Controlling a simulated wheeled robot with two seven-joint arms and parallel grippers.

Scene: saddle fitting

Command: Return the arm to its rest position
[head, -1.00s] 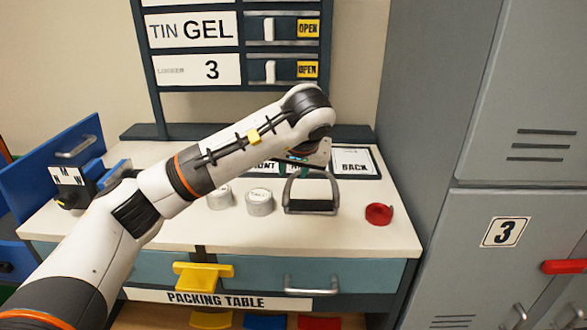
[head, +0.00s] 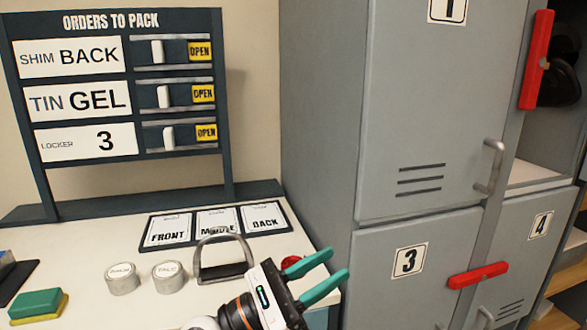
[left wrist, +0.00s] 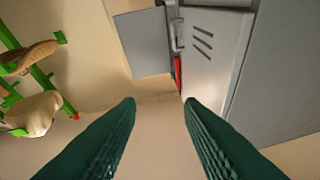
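My left gripper (head: 325,276) shows at the bottom middle of the head view, in front of the packing table's right end. Its two green fingers are spread apart with nothing between them. In the left wrist view the same fingers (left wrist: 160,105) are apart and empty, with bare floor or wall surface beyond. My right gripper is in neither view.
The packing table (head: 85,235) holds two tins (head: 168,277), a metal stirrup (head: 224,272), a green-and-yellow sponge (head: 38,305) and a card strip (head: 217,228). A red roll (head: 291,262) is partly hidden behind the gripper. Grey lockers (head: 415,215) stand close on the right.

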